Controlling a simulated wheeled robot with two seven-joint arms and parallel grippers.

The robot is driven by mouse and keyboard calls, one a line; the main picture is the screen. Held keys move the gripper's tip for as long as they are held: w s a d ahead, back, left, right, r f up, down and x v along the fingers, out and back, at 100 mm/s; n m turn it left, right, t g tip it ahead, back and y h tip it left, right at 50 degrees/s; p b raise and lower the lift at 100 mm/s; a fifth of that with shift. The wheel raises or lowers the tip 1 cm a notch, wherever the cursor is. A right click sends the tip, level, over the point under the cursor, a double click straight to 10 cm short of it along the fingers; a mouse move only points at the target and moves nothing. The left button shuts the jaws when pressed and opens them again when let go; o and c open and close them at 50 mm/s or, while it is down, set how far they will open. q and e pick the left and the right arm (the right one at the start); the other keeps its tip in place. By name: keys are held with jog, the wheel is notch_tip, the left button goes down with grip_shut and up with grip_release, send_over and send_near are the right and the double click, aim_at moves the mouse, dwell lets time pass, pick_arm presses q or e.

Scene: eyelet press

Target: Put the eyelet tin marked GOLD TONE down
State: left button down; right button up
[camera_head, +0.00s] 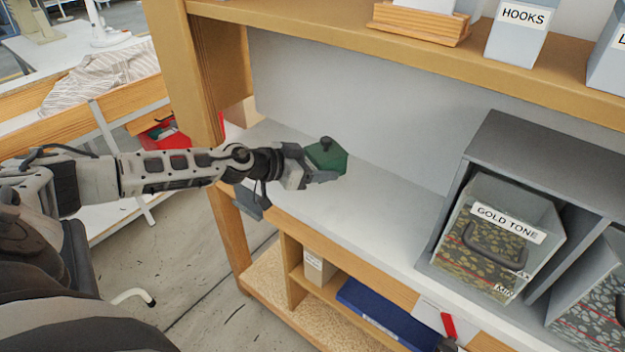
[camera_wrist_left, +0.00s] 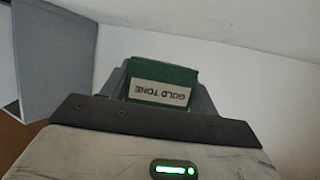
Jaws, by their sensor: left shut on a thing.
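The eyelet tin (camera_head: 327,156) is a small green box with a dark knob on top. My left gripper (camera_head: 318,176) is shut on it at the left part of the grey-white shelf surface (camera_head: 385,205). In the left wrist view the tin (camera_wrist_left: 162,82) sits between the fingers, and its label reads GOLD TONE, upside down. I cannot tell whether the tin's underside touches the shelf. My right gripper is not in view.
An upper shelf (camera_head: 400,47) carries a HOOKS box (camera_head: 516,32). A wooden post (camera_head: 205,90) stands left. The middle of the shelf is clear.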

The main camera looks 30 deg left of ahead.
aim_at(312, 188)
pick_arm(q)
jog(key=a+f, duration=0.1)
jog(key=w+a+f+b, duration=0.1)
jog(key=f, duration=0.1)
jog(key=shift+w, duration=0.1)
jog(key=shift+w+a+f+b, duration=0.15)
jog(key=shift+f+b, duration=0.9)
jog(key=shift+f, duration=0.55)
jog(key=shift+f, duration=0.15)
jog(key=shift+c, duration=2)
grip_release()
jog(key=shift+f, duration=0.1)
jog(key=shift+r, duration=0.25)
jog(key=v, duration=1.2)
